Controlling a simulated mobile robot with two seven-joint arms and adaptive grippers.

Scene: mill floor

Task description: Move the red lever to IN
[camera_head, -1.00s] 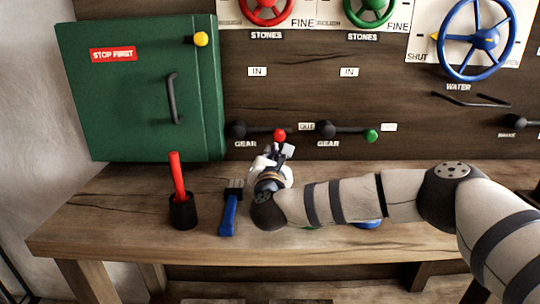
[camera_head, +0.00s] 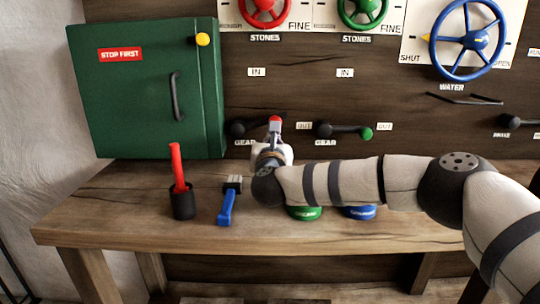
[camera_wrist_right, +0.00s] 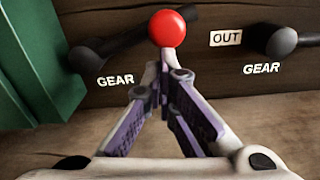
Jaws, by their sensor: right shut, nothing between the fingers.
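The red lever's round knob (camera_head: 275,120) is on the wall, right of its dark pivot (camera_head: 237,129). Its dark arm slopes up to the right from the pivot in the right wrist view. The IN plate (camera_head: 257,72) is above it and the OUT plate (camera_head: 303,126) is to its right. My right gripper (camera_head: 275,133) is just below the knob. In the right wrist view, the fingers (camera_wrist_right: 163,62) are closed together with their tips at the underside of the red knob (camera_wrist_right: 166,29). The knob is not between them. My left gripper is out of view.
A green-knobbed gear lever (camera_head: 366,133) lies level to the right. A green cabinet (camera_head: 140,100) stands at the left. The bench (camera_head: 130,215) holds a black cup (camera_head: 183,204) with a red stick, a blue-handled brush (camera_head: 227,207), and green (camera_head: 304,213) and blue (camera_head: 360,212) round objects.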

